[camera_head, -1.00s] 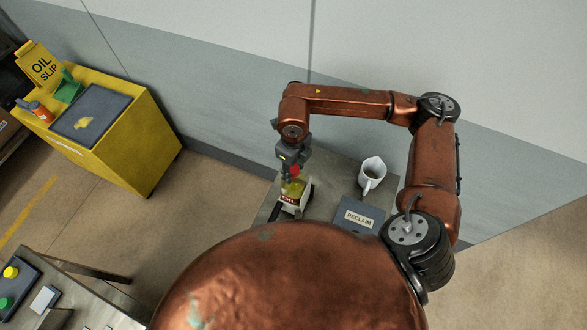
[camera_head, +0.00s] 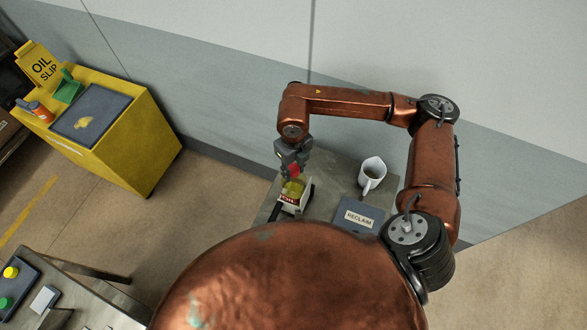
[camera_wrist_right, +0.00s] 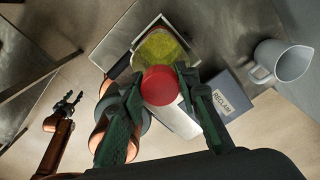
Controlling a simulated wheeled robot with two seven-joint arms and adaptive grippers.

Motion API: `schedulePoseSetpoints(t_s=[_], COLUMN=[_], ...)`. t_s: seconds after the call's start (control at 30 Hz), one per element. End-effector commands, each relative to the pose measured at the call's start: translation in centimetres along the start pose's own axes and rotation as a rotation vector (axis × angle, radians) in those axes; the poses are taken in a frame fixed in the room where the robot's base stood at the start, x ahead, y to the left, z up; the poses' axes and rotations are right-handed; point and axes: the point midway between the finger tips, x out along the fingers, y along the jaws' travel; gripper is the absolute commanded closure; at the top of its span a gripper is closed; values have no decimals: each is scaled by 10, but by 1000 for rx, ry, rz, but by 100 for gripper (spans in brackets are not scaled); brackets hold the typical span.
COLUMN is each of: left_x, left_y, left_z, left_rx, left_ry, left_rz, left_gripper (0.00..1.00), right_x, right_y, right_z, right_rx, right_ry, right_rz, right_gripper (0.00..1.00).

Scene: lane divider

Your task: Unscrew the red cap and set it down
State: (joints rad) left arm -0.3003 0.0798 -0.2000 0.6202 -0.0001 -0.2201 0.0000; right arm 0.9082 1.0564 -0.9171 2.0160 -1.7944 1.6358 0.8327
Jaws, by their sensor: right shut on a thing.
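The red cap (camera_wrist_right: 161,85) sits between the fingertips of my right gripper (camera_wrist_right: 160,92), which is shut on it. In the head view the red cap (camera_head: 293,169) shows just under my right gripper (camera_head: 291,166). Below it is a translucent yellow-green container (camera_wrist_right: 165,50), also seen in the head view (camera_head: 292,188), by a white holder with a red label (camera_head: 288,199). I cannot tell whether the cap still touches the container. My left gripper (camera_wrist_right: 65,103) shows at the left of the wrist view, its fingers apart and empty.
A white jug (camera_head: 371,176) and a dark RECLAIM tray (camera_head: 350,221) stand right of the container on the grey table (camera_head: 330,172). A yellow cabinet (camera_head: 140,140) stands at the left. Another table with coloured items is at lower left.

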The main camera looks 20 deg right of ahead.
Motion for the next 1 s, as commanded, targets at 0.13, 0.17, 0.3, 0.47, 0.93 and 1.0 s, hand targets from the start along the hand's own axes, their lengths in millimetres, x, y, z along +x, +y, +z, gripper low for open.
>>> schedulePoseSetpoints(t_s=[0.13, 0.17, 0.3, 0.47, 0.93, 1.0], left_x=[0, 0, 0, 0, 0, 0], left_y=[0, 0, 0, 0, 0, 0], left_z=[0, 0, 0, 0, 0, 0], left_rx=[0, 0, 0, 0, 0, 0], left_ry=[0, 0, 0, 0, 0, 0], left_rz=[0, 0, 0, 0, 0, 0], left_gripper=[60, 60, 60, 60, 60, 60], right_x=[0, 0, -1, -1, -1, -1], right_y=[0, 0, -1, 0, 0, 0], right_z=[0, 0, 0, 0, 0, 0], right_rx=[-185, -229, -436, -669, -1017, -1016], right_ry=[-1, -1, 0, 1, -1, -1], right_rz=[-1, -1, -1, -1, 0, 0], right_gripper=[87, 87, 87, 87, 87, 87])
